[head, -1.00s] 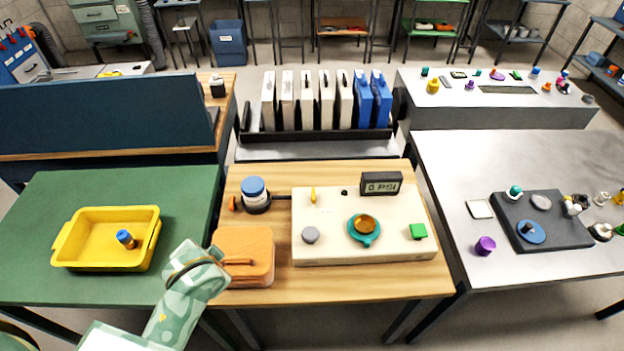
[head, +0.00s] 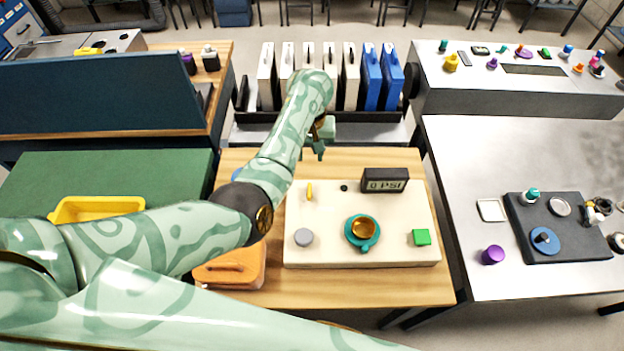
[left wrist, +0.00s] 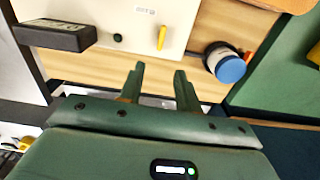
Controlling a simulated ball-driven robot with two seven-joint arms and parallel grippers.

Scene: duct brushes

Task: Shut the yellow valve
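The yellow valve (head: 309,192) is a small yellow lever at the back left of a cream panel (head: 330,254) on the wooden table. It points roughly front to back. It also shows in the left wrist view (left wrist: 161,38). My left gripper (head: 319,152) is above the table's back edge, behind the valve and apart from it. In the left wrist view its two fingers (left wrist: 160,84) are spread with nothing between them, and the valve lies beyond their tips. My right gripper is not in view.
A pressure display (head: 386,181) reading 0 PSI stands at the panel's back right. A teal knob with an amber top (head: 362,229), a green button (head: 421,237) and a grey knob (head: 303,237) are on the panel. A blue-lidded jar (left wrist: 229,67) stands beside it. An orange case (head: 232,268) is partly hidden by my arm.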

